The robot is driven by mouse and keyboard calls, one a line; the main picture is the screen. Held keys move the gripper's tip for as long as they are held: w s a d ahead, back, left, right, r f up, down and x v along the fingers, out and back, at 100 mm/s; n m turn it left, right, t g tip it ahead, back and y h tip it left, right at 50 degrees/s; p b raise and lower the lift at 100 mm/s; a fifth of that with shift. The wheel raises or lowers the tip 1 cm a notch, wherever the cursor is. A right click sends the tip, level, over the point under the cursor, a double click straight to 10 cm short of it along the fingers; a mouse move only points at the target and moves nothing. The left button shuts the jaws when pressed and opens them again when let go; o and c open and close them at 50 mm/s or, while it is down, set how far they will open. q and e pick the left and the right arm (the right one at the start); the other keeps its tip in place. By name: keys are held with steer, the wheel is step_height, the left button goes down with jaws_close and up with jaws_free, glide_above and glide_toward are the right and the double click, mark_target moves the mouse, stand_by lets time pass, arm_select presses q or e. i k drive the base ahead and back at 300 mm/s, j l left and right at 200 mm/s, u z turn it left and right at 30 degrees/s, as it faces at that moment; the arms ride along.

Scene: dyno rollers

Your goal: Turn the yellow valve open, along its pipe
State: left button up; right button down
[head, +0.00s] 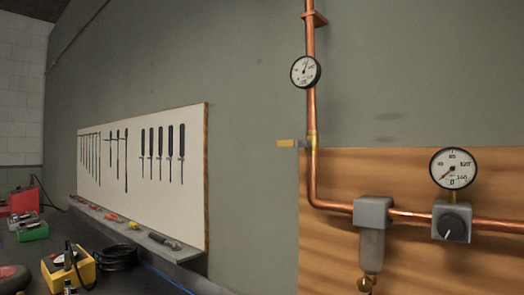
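The yellow valve handle (288,143) shows in the head view, right of the middle. It sticks out to the left, level, across the upright copper pipe (311,110). A grey stem joins it to a brass valve body (312,140) on the pipe. Neither of my grippers is in the head view, so nothing of mine touches the handle.
A round gauge (305,72) sits on the pipe above the valve. Below right are a grey filter (372,213), a regulator knob (452,228) and a second gauge (453,168). A tool board (140,210) and a cluttered bench are at left. Space before the valve looks clear.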

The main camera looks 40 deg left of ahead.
mark_target(284, 143)
steer(key=u, duration=1.1)
